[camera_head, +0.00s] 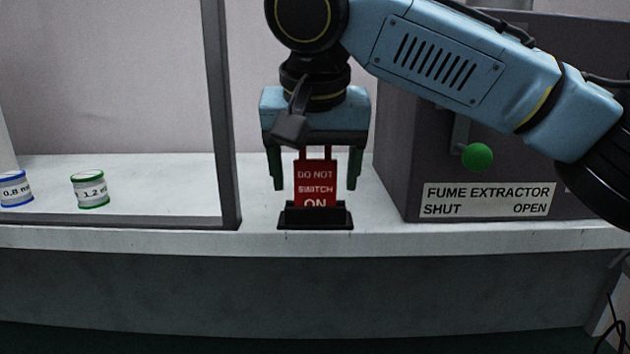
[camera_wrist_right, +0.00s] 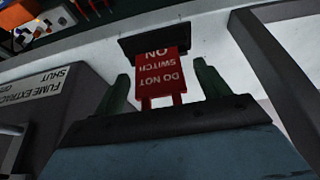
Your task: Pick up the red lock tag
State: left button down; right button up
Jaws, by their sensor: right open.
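The red lock tag (camera_head: 316,184), with white "DO NOT SWITCH ON" lettering, stands upright in a small black holder (camera_head: 315,218) near the front edge of the white bench. My right gripper (camera_head: 315,182) points down over the tag, its green fingers open, one on each side with a gap to the tag. The right wrist view shows the tag (camera_wrist_right: 163,73) between the two fingers (camera_wrist_right: 165,85), with its foot in the black holder (camera_wrist_right: 154,40). The tag's upper end is partly hidden by the gripper body in the head view. My left gripper is not in view.
A dark fume extractor box (camera_head: 405,190) with a green-knobbed lever (camera_head: 477,156) stands close on the right. A dark frame post (camera_head: 221,120) rises on the left.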

jog(key=c, duration=1.1)
jog(key=shift+r, duration=0.15)
jog(key=shift+c, duration=0.2)
notch_tip(320, 180, up, 10)
jog(key=shift+f+b, duration=0.1)
jog(key=shift+b, duration=0.2)
